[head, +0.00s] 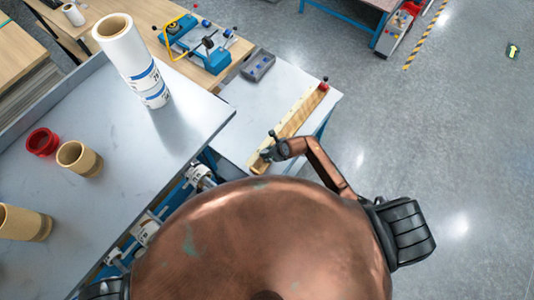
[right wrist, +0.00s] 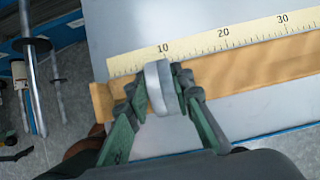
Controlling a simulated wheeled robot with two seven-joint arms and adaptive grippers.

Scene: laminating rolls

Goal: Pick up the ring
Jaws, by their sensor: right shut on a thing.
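My right gripper (head: 271,149) is over the near end of the wooden measuring trough on the side table. In the right wrist view my right gripper (right wrist: 160,92) is shut on a pale grey ring (right wrist: 162,88), seen nearly edge-on between the green-and-dark fingers. The ring is in front of the trough (right wrist: 255,70) near the 10 mark of its scale; I cannot tell whether it touches the trough. In the head view the ring is too small to make out clearly. My left gripper is not in view.
On the grey table (head: 120,165) stand a white roll (head: 122,45), a red ring-shaped piece (head: 42,142) and brown cores (head: 78,158). A blue device (head: 195,45) and a grey box (head: 258,67) lie beyond. The floor at right is open.

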